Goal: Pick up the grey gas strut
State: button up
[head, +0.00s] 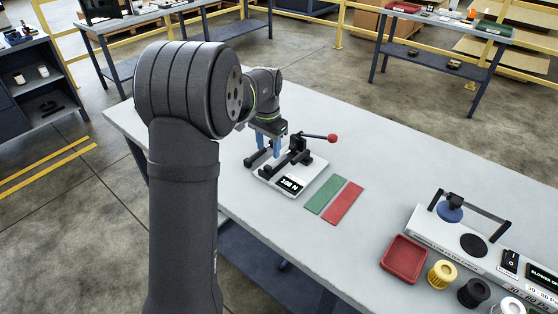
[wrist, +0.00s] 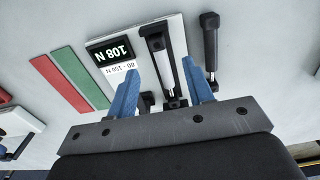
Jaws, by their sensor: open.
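A dark grey strut (head: 257,157) lies at the left side of a white force tester (head: 268,177). In the wrist view this strut (wrist: 210,45) is right of the tester, outside the right finger. A second strut-like cylinder with a pale rod (wrist: 168,70) lies in the tester's black cradle. I cannot tell for sure which one the task names. My gripper (head: 267,150) is open, with blue fingers pointing down over the tester. In the wrist view the gripper (wrist: 158,58) has its fingers on either side of the cradle cylinder, holding nothing; contact and height are unclear.
The tester's display (head: 290,183) reads 108 N. Its red-knobbed lever (head: 331,138) sticks out to the right. A green mat (head: 325,194) and a red mat (head: 343,203) lie beside it. A red tray (head: 404,259), spools and a long device stand front right. The back right tabletop is clear.

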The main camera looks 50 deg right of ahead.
aim_at(268, 166)
jog(key=f, duration=0.7)
jog(key=shift+s+a+f, duration=0.1)
jog(key=shift+a+f, duration=0.1)
jog(key=shift+a, duration=0.1)
grip_shut()
